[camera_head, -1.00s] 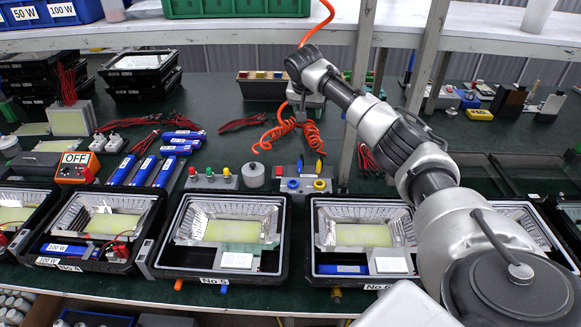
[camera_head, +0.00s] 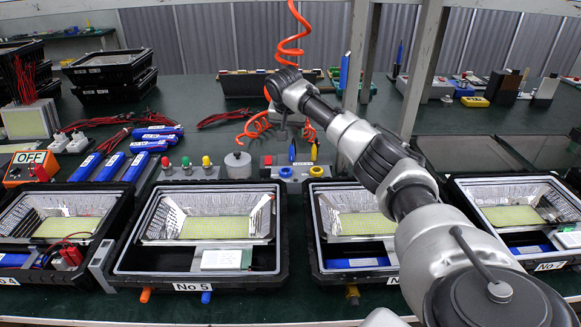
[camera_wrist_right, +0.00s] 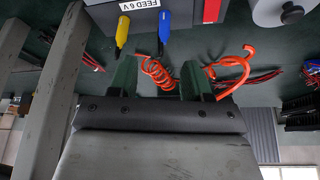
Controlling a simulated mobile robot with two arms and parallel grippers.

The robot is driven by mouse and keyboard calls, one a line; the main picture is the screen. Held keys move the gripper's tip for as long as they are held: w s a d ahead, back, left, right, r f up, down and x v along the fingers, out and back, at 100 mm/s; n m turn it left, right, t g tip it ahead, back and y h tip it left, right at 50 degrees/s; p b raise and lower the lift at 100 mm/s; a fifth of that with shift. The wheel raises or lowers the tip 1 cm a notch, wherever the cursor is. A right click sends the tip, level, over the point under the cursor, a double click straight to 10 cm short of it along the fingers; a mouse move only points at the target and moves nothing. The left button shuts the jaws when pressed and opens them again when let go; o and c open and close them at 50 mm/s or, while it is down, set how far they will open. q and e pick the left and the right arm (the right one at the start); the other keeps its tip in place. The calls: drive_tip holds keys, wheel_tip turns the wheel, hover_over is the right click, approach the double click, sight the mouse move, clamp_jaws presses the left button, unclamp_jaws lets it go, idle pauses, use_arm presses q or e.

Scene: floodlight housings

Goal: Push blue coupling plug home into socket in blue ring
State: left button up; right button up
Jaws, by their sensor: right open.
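A blue upright plug-like piece (camera_head: 292,150) stands beside a yellow one (camera_head: 314,151) at a small grey block at the middle back. A blue ring (camera_head: 286,172) is on the block's front, with another ring (camera_head: 316,171) to its right. The right wrist view shows the blue piece (camera_wrist_right: 165,28) and yellow piece (camera_wrist_right: 123,27) near a "FEED 6 V" label. I cannot tell how deep the blue one sits. My right gripper (camera_head: 283,122) is behind the block, its fingers (camera_wrist_right: 160,80) apart and empty, clear of the blue piece. My left gripper is out of view.
An orange coiled hose (camera_head: 291,40) hangs beside my right gripper. A floodlight housing marked No 5 (camera_head: 125,262) lies in front of the block, with other housings alongside. A button box (camera_head: 190,173) and white cylinder (camera_head: 238,165) stand left of the block. A post (camera_head: 352,65) rises behind.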

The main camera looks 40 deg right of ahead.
sight(291, 149)
drive_tip(key=x, duration=0.6)
drive_tip(key=shift+w+a+f, duration=0.1)
drive_tip(key=shift+f, duration=0.2)
drive_tip(key=b+x, duration=0.1)
drive_tip(key=x, duration=0.2)
drive_tip(key=shift+w+a+f+b, duration=0.1)
drive_tip(key=shift+w+f+b, duration=0.15)
drive_tip(key=shift+f+b, duration=0.15)
drive_tip(key=shift+f, duration=0.3)
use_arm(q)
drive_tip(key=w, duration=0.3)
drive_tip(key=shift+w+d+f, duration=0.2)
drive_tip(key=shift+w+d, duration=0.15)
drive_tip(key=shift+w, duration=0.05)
use_arm(e)
clamp_jaws()
